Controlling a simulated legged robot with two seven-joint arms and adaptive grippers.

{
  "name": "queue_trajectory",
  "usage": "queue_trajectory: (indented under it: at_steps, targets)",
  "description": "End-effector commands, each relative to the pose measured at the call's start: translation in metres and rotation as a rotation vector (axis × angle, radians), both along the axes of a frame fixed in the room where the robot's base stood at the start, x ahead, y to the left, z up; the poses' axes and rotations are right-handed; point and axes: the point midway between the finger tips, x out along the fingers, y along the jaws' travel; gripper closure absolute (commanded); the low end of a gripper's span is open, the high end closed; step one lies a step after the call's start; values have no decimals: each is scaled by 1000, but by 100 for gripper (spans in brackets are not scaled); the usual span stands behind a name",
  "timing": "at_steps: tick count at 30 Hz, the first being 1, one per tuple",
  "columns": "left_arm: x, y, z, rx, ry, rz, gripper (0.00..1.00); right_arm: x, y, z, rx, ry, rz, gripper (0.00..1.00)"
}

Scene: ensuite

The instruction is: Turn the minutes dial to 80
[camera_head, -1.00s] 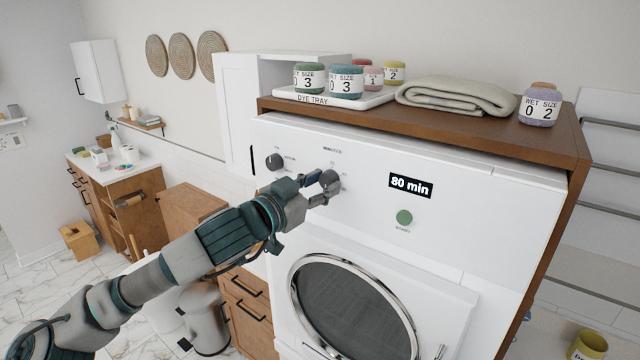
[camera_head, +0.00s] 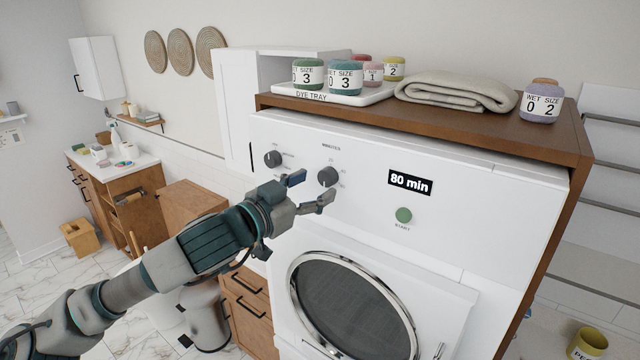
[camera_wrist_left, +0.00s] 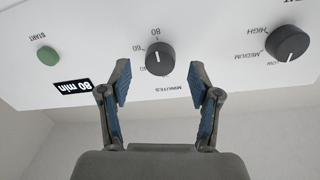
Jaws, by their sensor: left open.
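The minutes dial (camera_head: 328,176) is a dark round knob on the white machine's front panel. In the left wrist view the minutes dial (camera_wrist_left: 160,58) has a white pointer line, with the printed numbers 60 and 80 beside it. The display (camera_head: 410,183) reads "80 min". My left gripper (camera_head: 314,187) is open and empty, just off the panel in front of the dial. In the left wrist view the fingers of my left gripper (camera_wrist_left: 164,82) stand apart, one on either side of the dial and clear of it. My right gripper is not in view.
A heat dial (camera_head: 273,159) is left of the minutes dial, and a green start button (camera_head: 404,215) is below the display. A round door (camera_head: 352,305) is underneath. The wooden top (camera_head: 440,122) holds a dye tray (camera_head: 330,97), yarn, and a folded towel (camera_head: 455,94).

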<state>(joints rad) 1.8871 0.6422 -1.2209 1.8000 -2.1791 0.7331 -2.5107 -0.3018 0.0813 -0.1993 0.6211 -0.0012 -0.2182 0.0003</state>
Motion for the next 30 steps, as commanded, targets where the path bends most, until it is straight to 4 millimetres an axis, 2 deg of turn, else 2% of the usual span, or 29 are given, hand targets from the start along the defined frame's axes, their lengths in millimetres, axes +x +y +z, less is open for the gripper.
queue_trajectory:
  at_steps: [3,9,15,26,29,30]
  targets:
    - [-20,20,-1,0,-1,3,37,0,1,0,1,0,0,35]
    - [-50,46,-3,1,4,3,37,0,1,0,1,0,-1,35]
    - [-64,57,-3,1,6,1,37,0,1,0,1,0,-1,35]
    - [-66,55,-5,-5,14,-7,37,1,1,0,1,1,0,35]
    - [-71,38,-21,-72,95,-85,37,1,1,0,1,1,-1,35]
    - [-76,25,-33,-130,163,-149,37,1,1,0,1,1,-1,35]
